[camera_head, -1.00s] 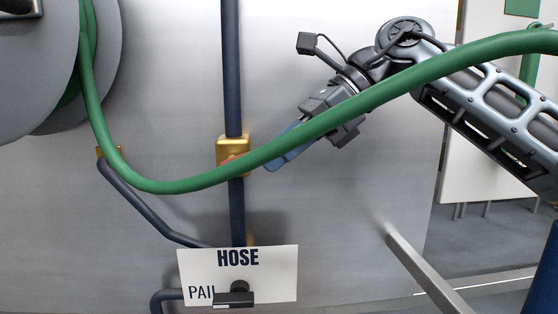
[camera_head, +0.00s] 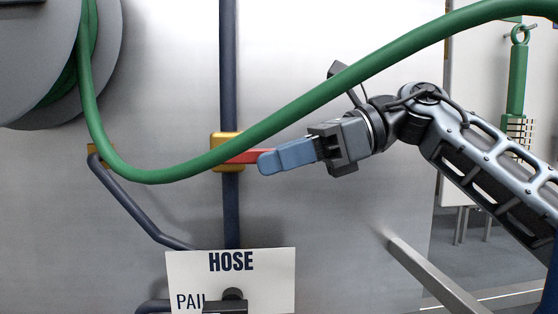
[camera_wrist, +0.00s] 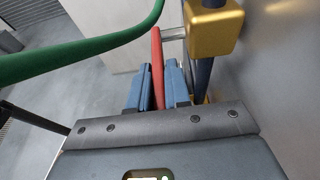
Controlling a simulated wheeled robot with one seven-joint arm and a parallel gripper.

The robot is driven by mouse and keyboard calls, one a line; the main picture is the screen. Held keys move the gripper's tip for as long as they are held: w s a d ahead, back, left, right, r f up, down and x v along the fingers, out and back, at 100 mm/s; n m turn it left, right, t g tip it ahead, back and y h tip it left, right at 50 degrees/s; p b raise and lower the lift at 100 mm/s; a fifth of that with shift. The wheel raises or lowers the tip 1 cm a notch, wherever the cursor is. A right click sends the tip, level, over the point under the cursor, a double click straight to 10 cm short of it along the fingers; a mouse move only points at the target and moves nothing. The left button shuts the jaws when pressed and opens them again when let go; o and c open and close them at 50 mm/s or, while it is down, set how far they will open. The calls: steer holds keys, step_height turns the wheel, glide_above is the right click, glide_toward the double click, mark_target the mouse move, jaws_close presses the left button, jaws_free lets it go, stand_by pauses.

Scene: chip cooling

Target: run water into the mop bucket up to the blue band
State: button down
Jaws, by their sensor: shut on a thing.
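A brass valve (camera_head: 216,148) sits on a dark blue upright pipe (camera_head: 230,60) in the head view. Its red lever (camera_head: 245,156) points right, roughly level. My gripper (camera_head: 268,161) has blue fingers and comes from the right. It is shut on the lever; the wrist view shows the red lever (camera_wrist: 157,60) between the two fingers. The brass valve also shows at the top of the wrist view (camera_wrist: 215,30). A green hose (camera_head: 300,105) crosses in front of the pipe and partly covers the valve. No mop bucket or blue band is in view.
A white sign (camera_head: 275,280) reading HOSE and PAIL, the latter partly covered, stands below with a black handle (camera_head: 232,298) in front. A grey reel (camera_head: 40,60) holds the hose at upper left. A metal bar (camera_head: 430,275) juts out at lower right.

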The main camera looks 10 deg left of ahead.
steer(key=c, duration=1.2)
jaws_free()
steer(key=shift+o, duration=0.2)
steer(key=shift+d, duration=0.15)
steer(key=v, duration=0.7)
steer(key=shift+d, duration=0.25)
steer(key=shift+w, duration=0.2)
